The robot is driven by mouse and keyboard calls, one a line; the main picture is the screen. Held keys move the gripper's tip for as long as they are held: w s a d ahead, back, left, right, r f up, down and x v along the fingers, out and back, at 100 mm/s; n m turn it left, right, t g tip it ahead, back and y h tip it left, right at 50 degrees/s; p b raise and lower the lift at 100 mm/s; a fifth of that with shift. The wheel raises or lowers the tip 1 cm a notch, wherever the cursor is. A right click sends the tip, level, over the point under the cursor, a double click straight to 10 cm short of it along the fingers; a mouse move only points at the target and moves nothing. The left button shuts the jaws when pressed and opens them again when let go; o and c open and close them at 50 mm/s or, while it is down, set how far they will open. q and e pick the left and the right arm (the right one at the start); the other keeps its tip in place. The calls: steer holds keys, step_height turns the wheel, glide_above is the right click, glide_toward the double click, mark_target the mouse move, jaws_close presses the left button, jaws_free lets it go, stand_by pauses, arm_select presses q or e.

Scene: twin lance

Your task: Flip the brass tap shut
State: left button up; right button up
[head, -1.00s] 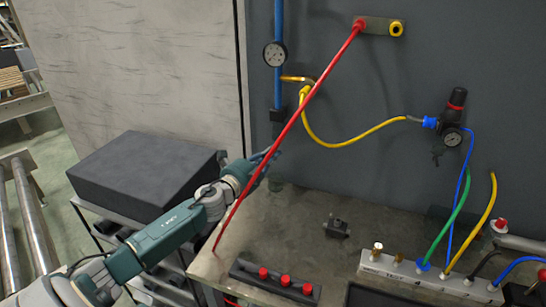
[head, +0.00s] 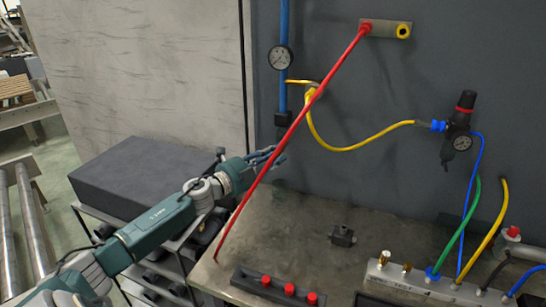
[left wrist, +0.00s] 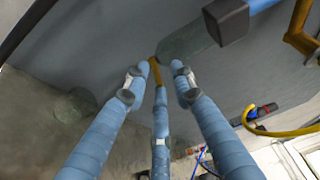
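The brass tap (head: 299,82) sticks out sideways from the blue pipe on the grey wall, with a yellow hose below it. Its handle is hard to make out behind the red lance (head: 290,137). Brass pipework (left wrist: 301,38) shows at the upper right of the left wrist view. My left gripper (head: 280,156) is below the tap, its fingers spread and empty-looking, with the lance crossing in front. In the left wrist view a short brass-brown piece (left wrist: 155,71) shows at the middle fingertip; I cannot tell whether they touch. My right gripper is not in view.
A black block (head: 283,119) ends the blue pipe just above my left gripper; a gauge (head: 280,57) sits higher. The yellow hose (head: 345,147) runs right to a regulator (head: 461,127). A bench (head: 290,215) with a red-button box (head: 278,288) lies below.

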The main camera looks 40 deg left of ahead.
arm_select(q)
steer(key=shift+f, duration=0.1)
steer(key=s+a, duration=0.2)
steer(key=s, duration=0.9)
steer(key=shift+s, duration=0.4)
